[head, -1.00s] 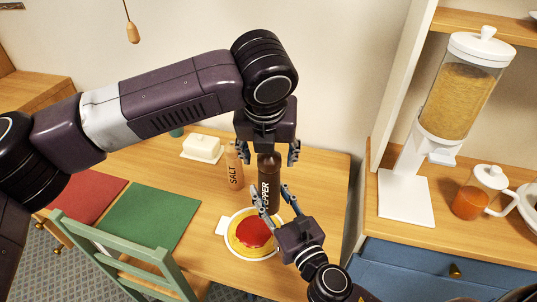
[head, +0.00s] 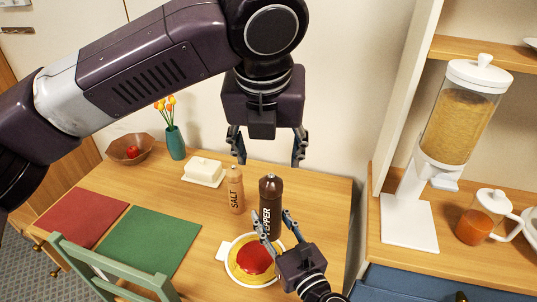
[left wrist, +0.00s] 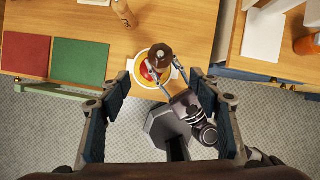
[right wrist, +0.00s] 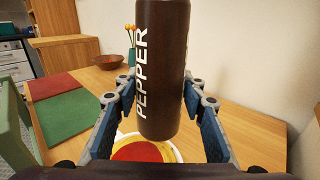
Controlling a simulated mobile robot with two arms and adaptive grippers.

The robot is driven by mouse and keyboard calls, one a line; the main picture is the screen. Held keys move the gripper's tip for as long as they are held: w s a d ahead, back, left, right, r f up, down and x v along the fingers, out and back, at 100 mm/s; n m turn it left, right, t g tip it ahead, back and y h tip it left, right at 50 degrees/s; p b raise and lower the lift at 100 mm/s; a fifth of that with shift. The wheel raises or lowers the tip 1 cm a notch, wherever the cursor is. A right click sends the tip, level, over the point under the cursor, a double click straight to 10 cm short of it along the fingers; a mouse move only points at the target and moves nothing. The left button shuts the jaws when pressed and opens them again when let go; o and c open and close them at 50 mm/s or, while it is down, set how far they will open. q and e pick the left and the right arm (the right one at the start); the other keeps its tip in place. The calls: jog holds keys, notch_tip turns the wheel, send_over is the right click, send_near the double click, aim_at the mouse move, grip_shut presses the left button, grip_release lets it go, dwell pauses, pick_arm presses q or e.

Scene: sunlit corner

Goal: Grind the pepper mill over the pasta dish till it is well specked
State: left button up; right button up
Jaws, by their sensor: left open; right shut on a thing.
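The dark brown pepper mill (head: 270,192) is upright in my right gripper (head: 276,226). The right wrist view shows the mill (right wrist: 162,70) between both fingers, its base above the dish. The pasta dish (head: 233,276) is a white bowl of yellow pasta with red sauce. In the left wrist view the mill's top (left wrist: 160,56) covers part of the bowl (left wrist: 138,72). Any specks are too small to make out. My left gripper (head: 268,162) is open and empty above the mill, apart from it.
A salt mill (head: 235,195) stands left of the pepper mill, with a white butter dish (head: 204,172) behind. Red (head: 88,214) and green (head: 150,240) mats lie at left, beside a green chair (head: 105,282). A cereal dispenser (head: 455,125) stands on the right counter.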

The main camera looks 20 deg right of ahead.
pick_arm(q)
jog(key=shift+c, duration=0.4)
jog(key=w+f+t+h, duration=0.35)
jog(key=w+f, duration=0.25)
jog(key=w, duration=0.3)
jog(key=m+t+h, duration=0.4)
jog(key=m+h, duration=0.2)
jog(key=h, duration=0.3)
send_near(263, 192)
jog(key=shift+g, duration=0.25)
jog(key=x, duration=1.2)
jog(key=shift+w+d+r, duration=0.25)
jog(key=shift+c, duration=0.6)
jog(key=c, duration=1.1)
jog(key=shift+o, duration=0.2)
